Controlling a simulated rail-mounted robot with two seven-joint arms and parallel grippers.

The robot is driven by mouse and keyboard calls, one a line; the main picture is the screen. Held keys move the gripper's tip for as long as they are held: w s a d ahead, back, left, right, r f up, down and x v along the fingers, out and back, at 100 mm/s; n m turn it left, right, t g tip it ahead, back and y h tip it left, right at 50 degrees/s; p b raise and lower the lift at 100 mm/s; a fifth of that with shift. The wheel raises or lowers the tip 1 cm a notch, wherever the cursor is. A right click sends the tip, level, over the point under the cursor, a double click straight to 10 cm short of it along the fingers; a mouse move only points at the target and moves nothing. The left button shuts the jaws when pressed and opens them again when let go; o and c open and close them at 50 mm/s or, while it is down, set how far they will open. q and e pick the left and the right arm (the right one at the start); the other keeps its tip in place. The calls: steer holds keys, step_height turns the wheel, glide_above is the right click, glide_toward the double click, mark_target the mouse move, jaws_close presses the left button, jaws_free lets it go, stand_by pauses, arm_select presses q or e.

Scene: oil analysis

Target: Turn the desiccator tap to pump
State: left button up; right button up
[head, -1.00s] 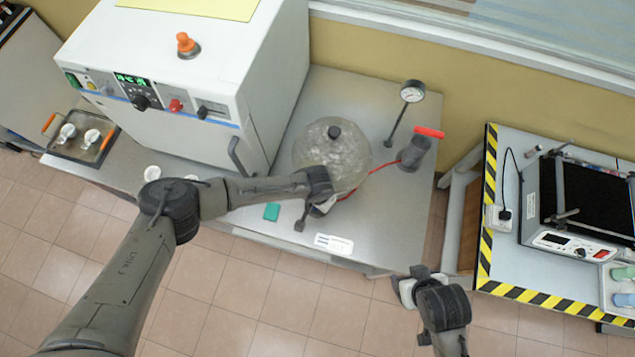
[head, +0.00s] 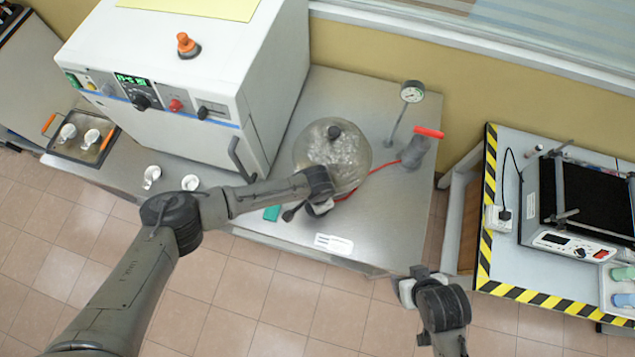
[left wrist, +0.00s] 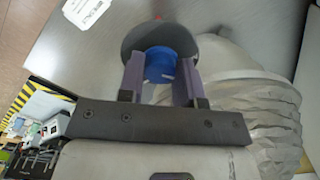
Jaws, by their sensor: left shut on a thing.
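The glass desiccator (head: 318,150), a round clear vessel with a dark knob on top, stands on the grey bench. My left gripper (head: 320,208) is at its front side. In the left wrist view my left gripper (left wrist: 160,78) is shut on the blue tap (left wrist: 160,62), one finger on each side; a grey round part sits behind it. The desiccator's glass (left wrist: 255,100) fills the right of that view. The tap is hidden by my gripper in the head view, and I cannot read its setting. My right gripper (head: 408,288) hangs in front of the bench, away from the desiccator.
A red hose (head: 382,167) runs from the desiccator side to a grey pump (head: 415,153) with a red handle. A gauge (head: 412,92) stands behind. A white oven (head: 190,80) is at left. White cups (head: 151,175) and a green block (head: 271,213) lie near my left arm.

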arm_select(q)
steer(key=m, duration=0.4)
steer(key=shift+m, duration=0.3)
steer(key=m, duration=0.5)
steer(key=shift+m, duration=0.3)
steer(key=m+b, duration=0.1)
steer(key=m, duration=0.2)
steer(key=shift+m, duration=0.3)
steer(key=m, duration=0.3)
steer(key=shift+m+b, duration=0.35)
steer(key=shift+m, duration=0.85)
steer(key=o, duration=0.9)
steer(key=shift+o, duration=0.2)
steer(key=shift+r, duration=0.1)
